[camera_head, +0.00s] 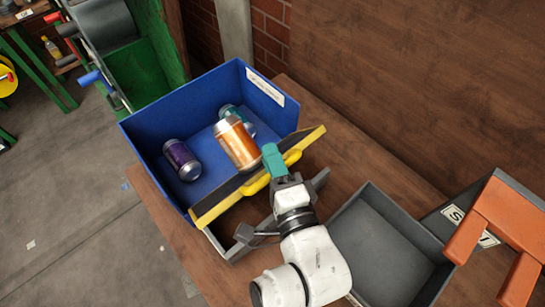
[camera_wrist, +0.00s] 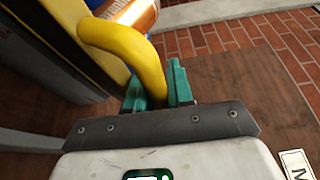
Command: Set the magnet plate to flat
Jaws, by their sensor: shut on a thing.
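The magnet plate (camera_head: 217,203) is a dark panel with a yellow border along the front of the blue bin (camera_head: 152,125). It looks tilted, but I cannot tell the exact angle. Its yellow handle (camera_head: 256,186) is on the side facing me. My gripper (camera_head: 272,160) is at the handle's right part. In the wrist view the curved handle (camera_wrist: 135,45) runs down between the teal fingers of my gripper (camera_wrist: 158,90), which are shut on it. The fingers hide the handle's end.
An orange can (camera_head: 238,145), a purple can (camera_head: 181,160) and a teal can (camera_head: 230,111) are in the blue bin; the orange one is close to the plate. A grey tray (camera_head: 436,245) stands right of my arm, with an orange frame (camera_head: 500,220) beyond it.

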